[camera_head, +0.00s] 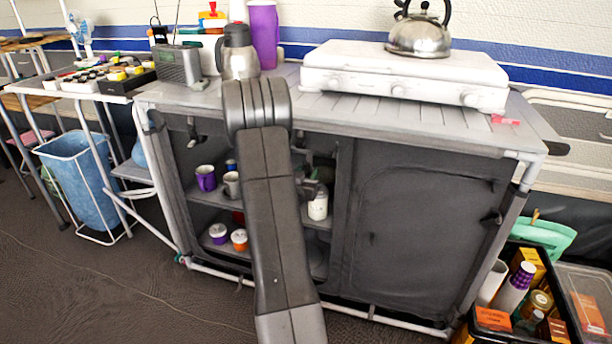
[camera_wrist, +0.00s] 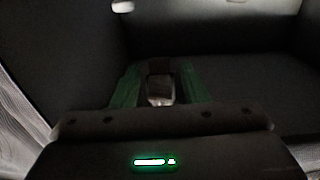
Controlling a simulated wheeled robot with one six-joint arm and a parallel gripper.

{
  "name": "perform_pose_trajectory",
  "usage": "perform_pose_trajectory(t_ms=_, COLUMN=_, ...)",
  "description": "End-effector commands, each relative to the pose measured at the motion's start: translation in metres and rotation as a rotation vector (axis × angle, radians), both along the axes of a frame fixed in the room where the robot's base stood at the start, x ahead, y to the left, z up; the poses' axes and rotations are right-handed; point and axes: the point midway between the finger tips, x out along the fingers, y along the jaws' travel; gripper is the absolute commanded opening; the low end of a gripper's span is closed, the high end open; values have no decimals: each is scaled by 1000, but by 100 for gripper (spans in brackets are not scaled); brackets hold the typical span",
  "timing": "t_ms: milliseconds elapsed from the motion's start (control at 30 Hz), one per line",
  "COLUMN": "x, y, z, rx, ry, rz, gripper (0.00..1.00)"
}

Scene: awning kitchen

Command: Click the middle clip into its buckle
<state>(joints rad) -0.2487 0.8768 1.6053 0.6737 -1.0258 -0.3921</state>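The black fabric cabinet (camera_head: 420,225) stands under the counter, its left side open and its right panel closed. A small black clip on a strap (camera_head: 192,130) hangs at its upper left, and a black fitting (camera_head: 492,217) shows on its right panel. I cannot pick out the middle clip and its buckle. In the head view my arm covers the cabinet's middle and my gripper is mostly hidden. In the dark wrist view my gripper (camera_wrist: 160,90) has its green fingers spread apart. A small brown and pale shape (camera_wrist: 160,86) shows between them; I cannot tell what it is.
Cups (camera_head: 206,178) and a white jar (camera_head: 317,205) stand on the cabinet shelves. A stove (camera_head: 405,72) with a kettle (camera_head: 418,36) and a flask (camera_head: 238,55) stand on top. A blue bin (camera_head: 78,175) is at left, a full crate (camera_head: 510,335) at lower right.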

Motion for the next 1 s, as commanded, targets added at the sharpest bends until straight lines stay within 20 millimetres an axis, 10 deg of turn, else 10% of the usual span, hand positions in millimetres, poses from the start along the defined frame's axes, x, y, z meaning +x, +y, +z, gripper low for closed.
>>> perform_pose_trajectory(t_ms=233, x=1, y=0, z=0, rx=0, ry=0, rz=0, gripper=40)
perform_pose_trajectory(t_ms=467, x=1, y=0, z=0, rx=0, ry=0, rz=0, gripper=0)
perform_pose_trajectory(t_ms=1000, x=-31, y=11, z=60, rx=0, ry=-1, rz=1, gripper=0)
